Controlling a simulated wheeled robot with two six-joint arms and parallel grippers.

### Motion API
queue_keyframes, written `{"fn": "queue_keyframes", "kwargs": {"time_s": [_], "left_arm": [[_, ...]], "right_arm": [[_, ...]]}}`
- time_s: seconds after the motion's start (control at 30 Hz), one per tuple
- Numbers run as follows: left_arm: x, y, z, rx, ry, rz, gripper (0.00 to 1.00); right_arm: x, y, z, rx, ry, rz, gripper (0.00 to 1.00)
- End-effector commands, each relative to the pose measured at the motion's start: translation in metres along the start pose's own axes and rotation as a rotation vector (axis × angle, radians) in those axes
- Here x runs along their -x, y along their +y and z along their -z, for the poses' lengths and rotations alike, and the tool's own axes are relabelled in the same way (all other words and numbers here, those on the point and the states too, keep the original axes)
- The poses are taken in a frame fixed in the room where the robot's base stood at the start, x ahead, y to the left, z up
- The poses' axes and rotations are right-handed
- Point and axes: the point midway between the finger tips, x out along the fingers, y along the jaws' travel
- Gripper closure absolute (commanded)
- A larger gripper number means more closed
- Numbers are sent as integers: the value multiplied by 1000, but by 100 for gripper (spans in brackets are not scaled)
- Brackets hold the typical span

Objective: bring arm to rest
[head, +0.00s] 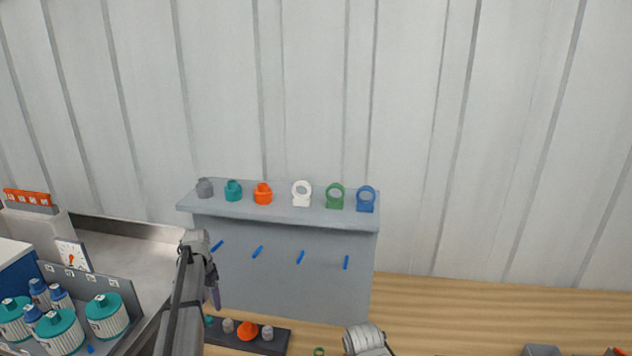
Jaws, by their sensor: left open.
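My left arm comes up from the bottom left, and its wrist is bent over in front of the left end of the grey shelf unit (270,216). My left gripper (215,296) hangs down from the wrist. It is small and partly dark here, open, with nothing seen between its fingers. It appears in front of the shelf's panel, above the dark tray (223,338). A pale grey rounded part at the bottom centre looks like my right arm. No fingers of the right gripper show.
The shelf top holds grey, teal and orange fittings and white, green and blue rings (335,196). Blue pegs (300,257) stick out below.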

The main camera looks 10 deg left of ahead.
Motion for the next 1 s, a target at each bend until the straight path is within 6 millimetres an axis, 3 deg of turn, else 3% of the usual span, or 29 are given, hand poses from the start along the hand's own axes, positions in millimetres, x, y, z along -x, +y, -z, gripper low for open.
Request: {"fn": "queue_keyframes", "kwargs": {"time_s": [0.27,0.4,0.5,0.6,0.7,0.83,1.0], "left_arm": [[-9,187,-28,-29,-30,22,33],[-14,280,-65,-38,-44,43,33],[-16,333,-97,-43,-49,60,33],[-18,370,-125,-44,-51,74,33],[-19,392,-146,-44,-52,86,33],[-20,407,-159,-43,-53,93,33],[-20,410,-161,-40,-53,95,33]], "right_arm": [[-9,-1,1,0,0,0,50],[-14,-1,1,-1,0,0,50],[-17,-2,1,-1,0,0,50],[-19,-2,1,-1,0,0,50],[-21,-2,1,-1,0,0,50],[-21,-2,1,-1,0,0,50],[-21,-2,1,-1,0,0,50]]}}
